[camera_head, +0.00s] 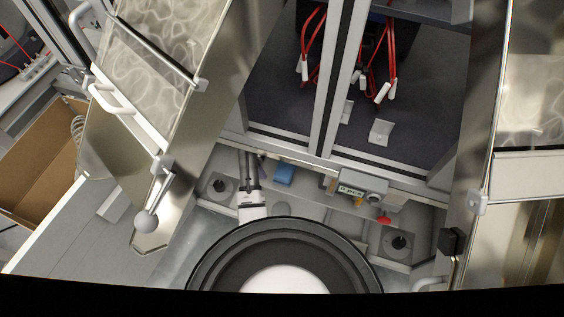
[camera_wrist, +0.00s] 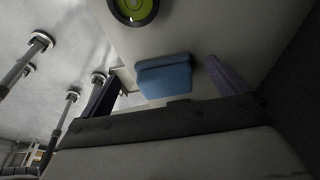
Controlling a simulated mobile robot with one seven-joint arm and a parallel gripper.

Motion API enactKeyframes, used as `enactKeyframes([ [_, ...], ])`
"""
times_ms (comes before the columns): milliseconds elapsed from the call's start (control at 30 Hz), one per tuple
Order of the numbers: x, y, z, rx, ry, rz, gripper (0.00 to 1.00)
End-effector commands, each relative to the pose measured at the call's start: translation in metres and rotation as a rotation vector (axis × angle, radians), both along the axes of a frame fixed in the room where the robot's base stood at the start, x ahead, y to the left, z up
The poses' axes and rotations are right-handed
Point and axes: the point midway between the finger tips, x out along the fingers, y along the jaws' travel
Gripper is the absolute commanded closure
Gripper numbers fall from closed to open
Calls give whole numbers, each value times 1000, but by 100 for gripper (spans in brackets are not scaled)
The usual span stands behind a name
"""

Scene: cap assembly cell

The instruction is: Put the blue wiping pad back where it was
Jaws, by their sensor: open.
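The blue wiping pad (camera_head: 284,174) lies on the pale ledge below the dark cabinet opening in the head view. In the wrist view the pad (camera_wrist: 164,78) appears in the gap of my gripper (camera_wrist: 163,70), with a dark finger to its left and a purplish finger to its right. My gripper is open, with space visible on both sides of the pad. I cannot tell how far the pad is from the fingertips in depth.
A green round bubble level (camera_wrist: 133,10) sits beyond the pad in the wrist view, and several capped rods (camera_wrist: 38,42) stand at left. In the head view a small device with a display (camera_head: 353,188) and a red knob (camera_head: 384,220) are right of the pad. Metal panels flank both sides.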

Motion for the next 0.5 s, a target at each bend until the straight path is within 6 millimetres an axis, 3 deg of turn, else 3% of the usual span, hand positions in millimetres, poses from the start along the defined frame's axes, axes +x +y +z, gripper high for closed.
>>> enactKeyframes([
  [200, 15, 46, -1, 0, 0, 2, 0],
  [500, 23, 71, -1, 0, -1, -2, 0],
])
